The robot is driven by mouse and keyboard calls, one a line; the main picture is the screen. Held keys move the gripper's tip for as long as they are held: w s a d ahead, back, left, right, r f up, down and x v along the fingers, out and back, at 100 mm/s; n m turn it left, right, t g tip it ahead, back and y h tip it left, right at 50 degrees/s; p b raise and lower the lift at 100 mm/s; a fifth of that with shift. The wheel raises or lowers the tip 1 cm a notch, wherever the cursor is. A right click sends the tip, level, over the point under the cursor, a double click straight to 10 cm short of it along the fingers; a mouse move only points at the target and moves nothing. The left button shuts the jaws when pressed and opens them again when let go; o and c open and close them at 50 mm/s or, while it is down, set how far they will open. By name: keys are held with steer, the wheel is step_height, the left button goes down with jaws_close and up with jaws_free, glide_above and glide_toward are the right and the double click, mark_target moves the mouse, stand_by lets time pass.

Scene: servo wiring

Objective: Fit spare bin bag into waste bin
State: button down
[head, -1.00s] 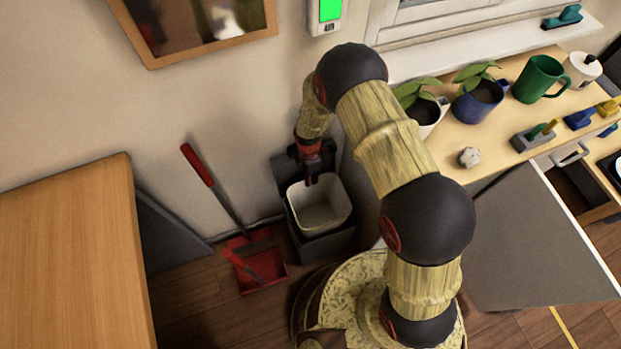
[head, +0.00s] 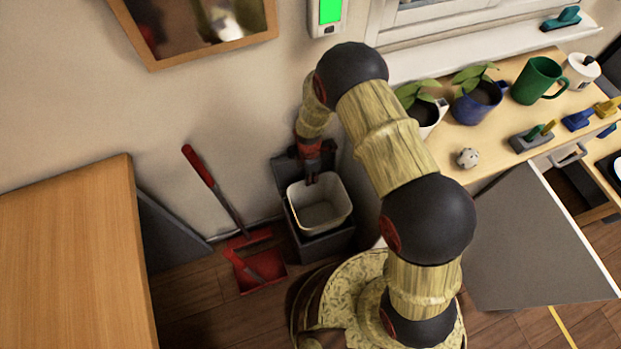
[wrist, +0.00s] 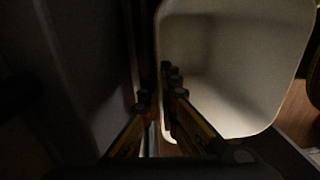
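The waste bin (head: 322,246) is a dark grey box on the floor against the wall, with a pale, open, empty-looking inner bucket (head: 337,212) in it. The bucket also fills the right of the wrist view (wrist: 235,70). My gripper (head: 311,178) points down at the bucket's back rim. In the wrist view my gripper's fingers (wrist: 158,92) stand on both sides of the rim, one inside and one outside. They are partly closed; whether they press on the rim cannot be told. I cannot make out a spare bin bag.
A red dustpan (head: 262,268) and a red-handled brush (head: 208,175) are left of the bin. A wooden cabinet (head: 70,260) stands further left. A worktop with plants and mugs (head: 540,78) is at the right, with a grey door panel (head: 535,240) hanging open below.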

steer(key=shift+r+p, duration=3.55)
steer(key=shift+r, duration=1.65)
